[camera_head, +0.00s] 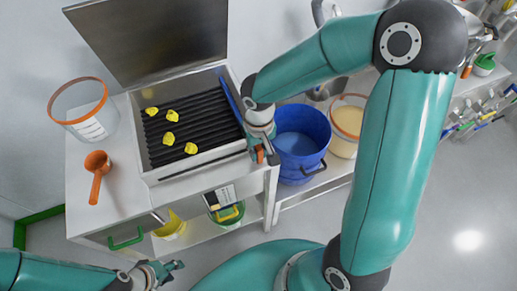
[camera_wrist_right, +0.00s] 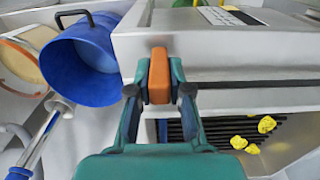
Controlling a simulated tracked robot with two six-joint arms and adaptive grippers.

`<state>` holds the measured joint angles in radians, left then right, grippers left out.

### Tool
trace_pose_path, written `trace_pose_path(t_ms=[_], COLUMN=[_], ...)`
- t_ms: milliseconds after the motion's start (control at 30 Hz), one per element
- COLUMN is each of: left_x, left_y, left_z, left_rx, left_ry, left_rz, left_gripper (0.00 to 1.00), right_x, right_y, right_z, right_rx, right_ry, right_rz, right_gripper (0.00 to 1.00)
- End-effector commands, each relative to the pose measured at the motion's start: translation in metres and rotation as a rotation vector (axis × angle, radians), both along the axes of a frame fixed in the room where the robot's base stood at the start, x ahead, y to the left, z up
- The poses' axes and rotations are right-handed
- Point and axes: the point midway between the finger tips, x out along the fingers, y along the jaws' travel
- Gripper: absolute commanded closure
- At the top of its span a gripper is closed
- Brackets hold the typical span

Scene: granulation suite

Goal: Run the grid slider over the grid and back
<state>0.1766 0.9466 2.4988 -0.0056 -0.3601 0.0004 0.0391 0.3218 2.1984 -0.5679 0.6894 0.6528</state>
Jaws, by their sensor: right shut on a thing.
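The grid (camera_head: 185,125) is a row of black bars in an open metal box, with several yellow lumps (camera_head: 169,138) on it. A blue strip (camera_head: 230,98) lies along the grid's right side, partly hidden by my right arm. My right gripper (camera_head: 259,151) is shut on an orange handle, apparently the grid slider's, at the box's right front corner. In the right wrist view the orange handle (camera_wrist_right: 159,76) is between the fingers, at one end of a dark slot in the metal wall. My left gripper (camera_head: 167,271) is low in the head view, empty and apparently open.
The metal lid (camera_head: 150,40) stands open behind the box. A clear orange-rimmed container (camera_head: 88,118) and an orange scoop (camera_head: 97,172) are on the left of the bench. A blue bucket (camera_head: 301,140) and a tub of pale powder (camera_head: 348,122) stand to the right.

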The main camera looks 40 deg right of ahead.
Motion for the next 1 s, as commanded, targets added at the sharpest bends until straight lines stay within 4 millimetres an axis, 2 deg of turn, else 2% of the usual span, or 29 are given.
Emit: trace_pose_path(t_ms=[333, 1000], left_x=[0.000, 0.000], left_y=[0.000, 0.000], left_z=[-0.002, -0.016], left_rx=[0.000, 0.000], left_ry=[0.000, 0.000], left_rz=[0.000, 0.000], left_gripper=[0.60, 0.60], right_x=[0.002, 0.015], right_y=[0.006, 0.059], right_z=[0.000, 0.000], right_rx=[0.000, 0.001], right_ry=[-0.001, -0.002], right_rz=[0.002, 0.003], right_gripper=[1.00, 1.00])
